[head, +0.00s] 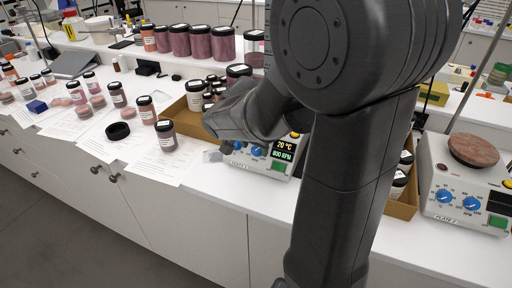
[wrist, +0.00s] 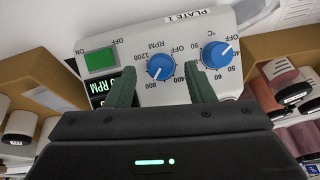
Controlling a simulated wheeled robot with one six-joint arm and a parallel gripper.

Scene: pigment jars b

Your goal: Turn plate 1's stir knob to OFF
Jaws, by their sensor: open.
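Plate 1 (wrist: 182,92) is a light grey hotplate with its name label on the panel, shown upside down in the wrist view. Its blue stir knob (wrist: 161,66), marked RPM, has its white pointer near 800. The blue °C knob (wrist: 217,53) is beside it. My gripper (wrist: 160,71) is open, with one dark green finger on each side of the stir knob; I cannot tell whether they touch it. In the head view plate 1's display (head: 284,149) reads 20 °C and 800 RPM. My arm hides much of plate 1 there.
A green switch (wrist: 100,59) is on plate 1's panel. Cardboard boxes (head: 187,123) with jars flank plate 1. A jar (head: 166,136) and a black lid (head: 118,131) are on papers to the left. Plate 2 (head: 460,205) stands at the right with a reddish disc on top.

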